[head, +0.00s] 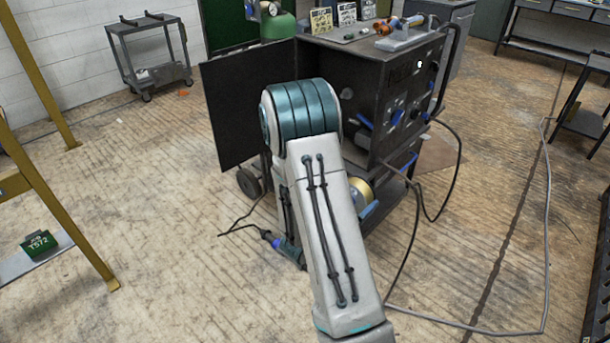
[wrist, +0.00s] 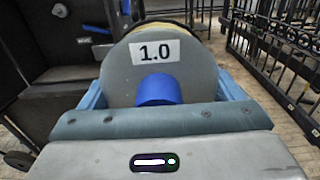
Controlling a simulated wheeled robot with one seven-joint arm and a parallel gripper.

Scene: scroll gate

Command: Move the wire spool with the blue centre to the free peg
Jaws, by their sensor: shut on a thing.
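The wire spool (wrist: 118,77) fills the upper middle of the wrist view. It has a grey flange with a white "1.0" label, a blue centre and yellowish wire behind the flange. My gripper (wrist: 160,90) is shut on it, with a light blue finger at each side. In the head view, a yellow-wound spool (head: 359,191) shows beside my arm, low at the dark cabinet, partly hidden by the arm. Blue parts, perhaps pegs, show inside the open cabinet (head: 365,124). I cannot tell which peg is free.
The dark machine cabinet (head: 343,60) has its black door (head: 235,105) swung open to the left. Cables (head: 456,165) run down its right side and over the floor. A black metal railing (wrist: 275,45) stands at the right in the wrist view. The wooden floor at left is mostly clear.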

